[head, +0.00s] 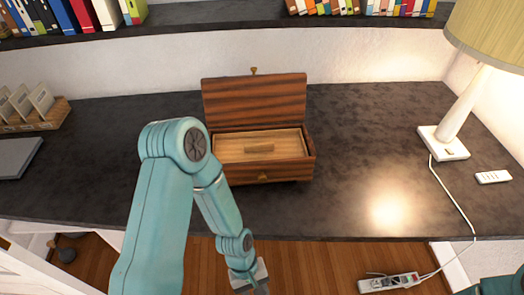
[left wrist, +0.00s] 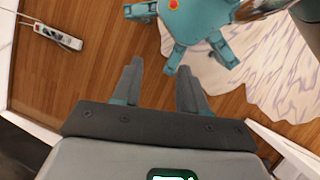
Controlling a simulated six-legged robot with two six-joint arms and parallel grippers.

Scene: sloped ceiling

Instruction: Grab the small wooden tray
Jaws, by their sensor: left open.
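The small wooden tray (head: 235,152) is light wood with a raised grip in its middle. It sits inside an open dark-striped wooden box (head: 262,173) on the dark desk, in the head view. The box lid (head: 254,98) stands up at the back. My left gripper (head: 250,283) hangs below the desk's front edge, apart from the box and only partly in frame. In the left wrist view its two fingers (left wrist: 159,85) are spread with nothing between them, above the wooden floor. My right gripper is not in view.
The desk (head: 365,135) is clear on both sides of the box. A lamp (head: 445,140) and small white remote (head: 493,177) are at right. A card holder (head: 40,115) and grey flat object (head: 15,157) are at left. A bookshelf (head: 200,15) overhangs the back.

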